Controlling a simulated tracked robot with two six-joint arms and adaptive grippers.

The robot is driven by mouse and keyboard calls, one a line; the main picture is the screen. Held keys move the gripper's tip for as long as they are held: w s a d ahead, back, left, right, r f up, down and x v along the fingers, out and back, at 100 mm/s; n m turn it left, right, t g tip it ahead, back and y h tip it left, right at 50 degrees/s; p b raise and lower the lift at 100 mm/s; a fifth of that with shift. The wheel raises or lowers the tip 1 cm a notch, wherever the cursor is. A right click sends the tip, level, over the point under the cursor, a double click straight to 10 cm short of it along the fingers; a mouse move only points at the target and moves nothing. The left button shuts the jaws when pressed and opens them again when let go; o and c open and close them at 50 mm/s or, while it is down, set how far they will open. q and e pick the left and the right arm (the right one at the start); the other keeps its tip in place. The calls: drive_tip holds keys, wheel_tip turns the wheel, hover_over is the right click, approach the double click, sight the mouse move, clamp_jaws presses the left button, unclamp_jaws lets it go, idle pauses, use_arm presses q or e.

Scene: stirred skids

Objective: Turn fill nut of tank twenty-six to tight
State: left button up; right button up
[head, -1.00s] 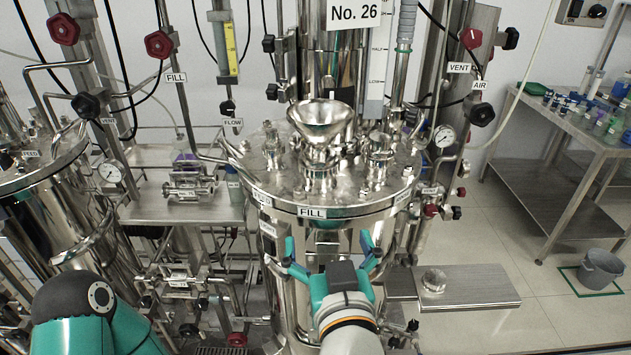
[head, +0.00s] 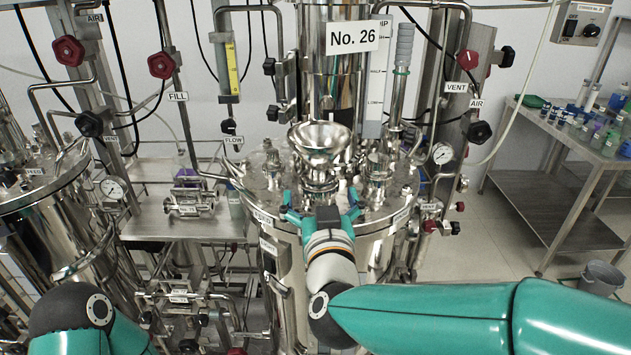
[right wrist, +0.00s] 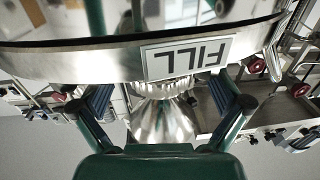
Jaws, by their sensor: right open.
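Tank twenty-six (head: 285,265) stands in the middle of the head view, under the sign No. 26 (head: 353,37). A steel funnel (head: 318,140) rises from the front of its lid, with the fill nut (head: 318,184) at its foot. My right gripper (head: 322,206) is open in front of the nut. Its fingers are spread to both sides, and I cannot tell whether they touch it. My left gripper is out of view.
Other lid fittings (head: 378,175) stand right of the funnel, and a gauge (head: 442,153) sits at the lid's right. A neighbouring tank (head: 45,215) is at left. A side table with bottles (head: 575,135) and a grey bucket (head: 601,278) are at right.

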sight(320, 197)
drive_tip(key=shift+w+a, duration=0.1)
drive_tip(key=shift+w, duration=1.4)
drive_tip(key=c, duration=1.2)
drive_tip(key=shift+o, duration=0.2)
drive_tip(key=o, duration=1.2)
drive_tip(key=shift+c, duration=0.2)
drive_tip(key=s+d, duration=0.1)
drive_tip(key=s, duration=1.1)
drive_tip(key=shift+f, duration=0.1)
